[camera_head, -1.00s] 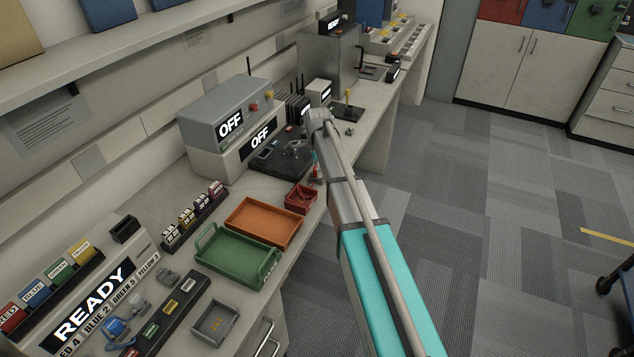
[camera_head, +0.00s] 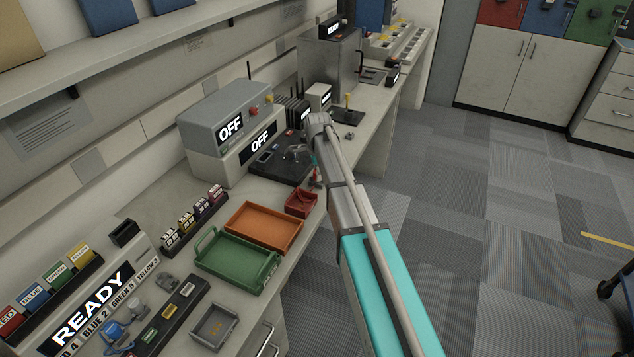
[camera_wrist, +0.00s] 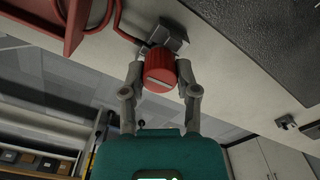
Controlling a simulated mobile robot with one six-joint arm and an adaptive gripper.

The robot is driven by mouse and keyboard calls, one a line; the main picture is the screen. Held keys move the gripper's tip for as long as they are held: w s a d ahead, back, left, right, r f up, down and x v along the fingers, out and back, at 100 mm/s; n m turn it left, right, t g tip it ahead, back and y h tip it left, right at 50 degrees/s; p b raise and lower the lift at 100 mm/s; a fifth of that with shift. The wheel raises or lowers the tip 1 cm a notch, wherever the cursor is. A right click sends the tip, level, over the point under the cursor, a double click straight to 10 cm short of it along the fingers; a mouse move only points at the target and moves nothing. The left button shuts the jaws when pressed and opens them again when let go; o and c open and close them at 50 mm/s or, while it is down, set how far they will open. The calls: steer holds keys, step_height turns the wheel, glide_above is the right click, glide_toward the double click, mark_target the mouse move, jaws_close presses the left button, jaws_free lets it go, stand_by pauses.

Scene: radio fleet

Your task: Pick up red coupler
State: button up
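The red coupler (camera_wrist: 159,72), a red ribbed cylinder with a pale line across its end, fills the space between my two fingers in the wrist view. My gripper (camera_wrist: 160,76) has a finger against each side of it, with no clear gap. A grey block (camera_wrist: 170,38) lies just beyond the coupler, by the bench surface. In the head view my gripper (camera_head: 314,160) is small, beside the dark pad at the bench's front edge. A small red shape (camera_head: 315,174), likely the coupler, shows below it. The fingertips are too small there to read.
A small red bin (camera_head: 301,204) stands close by; in the wrist view a red tray (camera_wrist: 40,28) and a red cable (camera_wrist: 118,22) are near. Orange (camera_head: 264,226) and green (camera_head: 236,262) trays lie nearer on the bench. Grey units reading OFF (camera_head: 226,118) stand behind.

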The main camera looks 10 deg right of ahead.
jaws_close()
steer(key=shift+r, duration=0.1)
step_height(320, 180, up, 2)
steer(key=shift+p, duration=1.15)
steer(key=s+r+p, duration=1)
steer(key=s, duration=0.4)
steer(key=shift+r+p, duration=0.35)
steer(key=shift+r, duration=0.05)
